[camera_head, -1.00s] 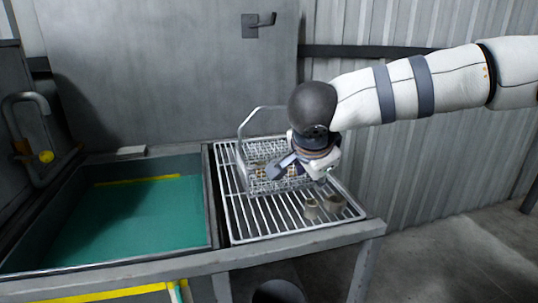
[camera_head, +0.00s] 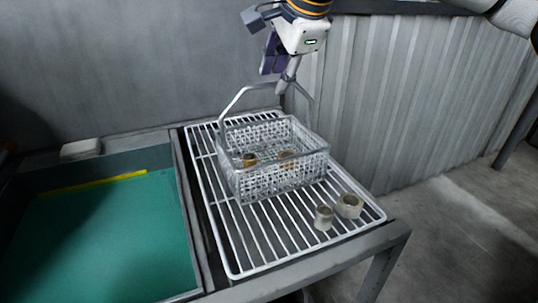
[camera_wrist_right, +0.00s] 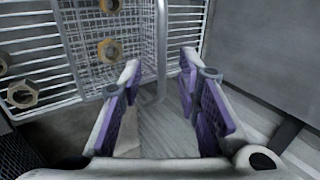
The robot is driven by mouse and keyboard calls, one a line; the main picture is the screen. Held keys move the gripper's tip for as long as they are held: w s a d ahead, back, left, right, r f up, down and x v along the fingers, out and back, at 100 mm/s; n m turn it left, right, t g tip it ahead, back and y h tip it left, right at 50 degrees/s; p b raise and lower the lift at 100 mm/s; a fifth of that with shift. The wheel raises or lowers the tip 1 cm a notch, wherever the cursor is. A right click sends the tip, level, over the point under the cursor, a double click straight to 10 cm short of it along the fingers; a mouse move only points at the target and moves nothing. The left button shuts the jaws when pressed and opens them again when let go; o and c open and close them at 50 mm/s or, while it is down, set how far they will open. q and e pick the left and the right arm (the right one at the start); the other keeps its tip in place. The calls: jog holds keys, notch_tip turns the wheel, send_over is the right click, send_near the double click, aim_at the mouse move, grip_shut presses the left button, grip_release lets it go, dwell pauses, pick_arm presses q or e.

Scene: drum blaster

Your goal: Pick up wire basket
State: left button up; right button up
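The wire basket (camera_head: 275,182) stands upright on a white wire rack, with its grey handle (camera_head: 235,103) raised. Brownish nuts (camera_head: 286,157) lie inside it. My right gripper (camera_head: 287,84) is at the upper right part of the handle and overlaps it in the head view. Whether it touches the handle is unclear. In the right wrist view the gripper (camera_wrist_right: 162,90) has its purple-padded fingers spread apart, with nothing clearly held between them. The basket mesh (camera_wrist_right: 135,35) is just beyond the fingers there. My left gripper is not in view.
The white wire rack (camera_head: 237,248) rests on a grey bench. A green-bottomed basin (camera_head: 100,235) is on the left. A corrugated wall (camera_head: 405,110) rises behind.

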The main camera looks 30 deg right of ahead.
aim_at(273, 84)
jog(key=x, duration=0.4)
jog(key=shift+w, duration=0.1)
grip_shut()
jog(key=shift+r, duration=0.2)
